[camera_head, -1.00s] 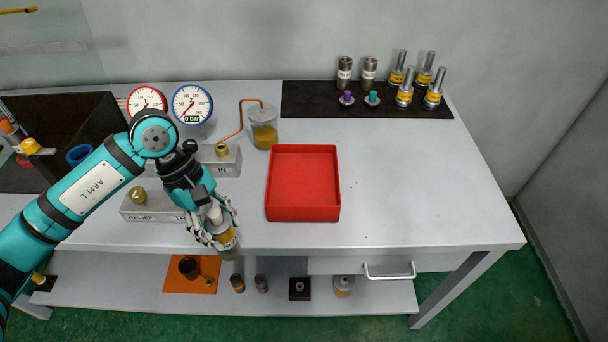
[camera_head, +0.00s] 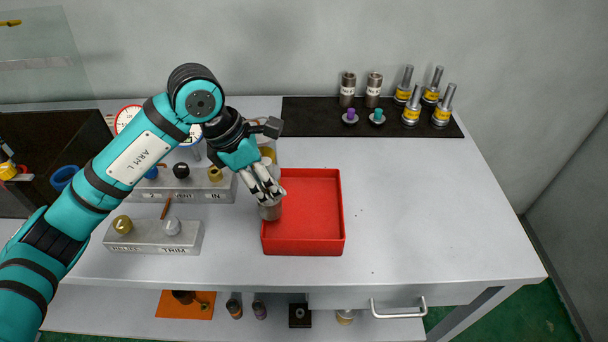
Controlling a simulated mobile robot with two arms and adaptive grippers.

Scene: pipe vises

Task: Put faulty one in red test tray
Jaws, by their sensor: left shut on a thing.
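The red test tray (camera_head: 318,212) lies on the grey table, left of the middle, and looks empty apart from what is at its left edge. My left gripper (camera_head: 266,193) is shut on a metal cylindrical part (camera_head: 270,209), with the part's grey lower end showing below the fingers. The part overlaps the tray's left side in the camera head view. I cannot tell whether it touches the tray. The fingers hide most of the part. My right gripper is not in view.
A black mat (camera_head: 330,118) at the back holds several metal cylinders and small caps. Grey blocks with fittings, one labelled TRIM (camera_head: 150,238), stand left of the tray. The table's right side (camera_head: 430,210) is clear. A shelf below holds small parts.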

